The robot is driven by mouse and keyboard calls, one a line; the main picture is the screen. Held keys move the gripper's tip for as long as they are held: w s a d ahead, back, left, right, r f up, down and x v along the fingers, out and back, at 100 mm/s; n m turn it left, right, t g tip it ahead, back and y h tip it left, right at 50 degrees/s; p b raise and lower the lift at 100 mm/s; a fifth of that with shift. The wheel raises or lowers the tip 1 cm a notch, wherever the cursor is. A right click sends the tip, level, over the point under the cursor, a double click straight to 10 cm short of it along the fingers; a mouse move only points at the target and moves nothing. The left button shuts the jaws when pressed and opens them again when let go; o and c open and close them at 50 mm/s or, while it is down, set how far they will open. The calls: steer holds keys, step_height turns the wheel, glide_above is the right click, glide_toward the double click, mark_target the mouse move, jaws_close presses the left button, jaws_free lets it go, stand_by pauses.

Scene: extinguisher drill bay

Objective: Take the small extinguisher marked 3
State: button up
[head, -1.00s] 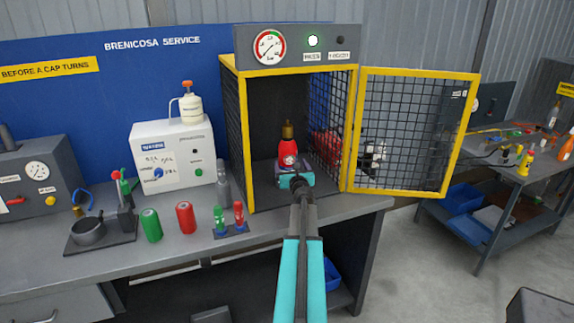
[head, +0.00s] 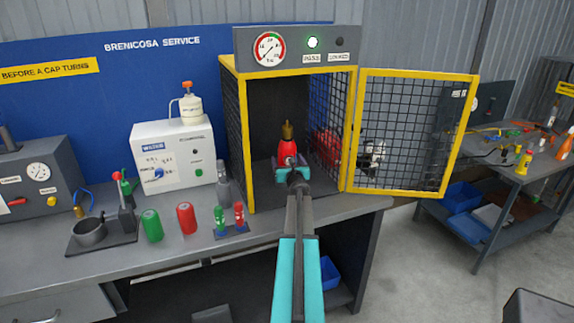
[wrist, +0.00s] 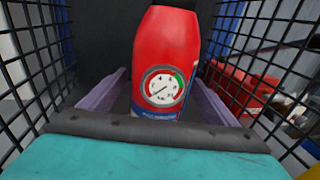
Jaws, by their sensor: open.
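A small red extinguisher (head: 287,149) with a brass top stands upright inside the open yellow-framed mesh cage (head: 240,135). I cannot read a number on it. My gripper (head: 291,171) is inside the cage at the extinguisher's front. Its purple fingers are open, one on each side of the body, and seem apart from it. The extinguisher's base is hidden by my gripper.
The cage door (head: 408,130) is swung open to the right. Mesh walls stand close on both sides of my gripper. Red and green cylinders (head: 186,218) stand on the bench left of the cage.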

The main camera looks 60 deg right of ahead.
mark_target(288, 140)
stand_by(0.3)
jaws_close()
steer(key=shift+w+r, duration=0.1)
steer(key=shift+r, duration=0.05)
steer(key=shift+r, duration=0.1)
stand_by(0.3)
steer(key=shift+r+p, duration=1.7)
steer(key=shift+r, duration=3.2)
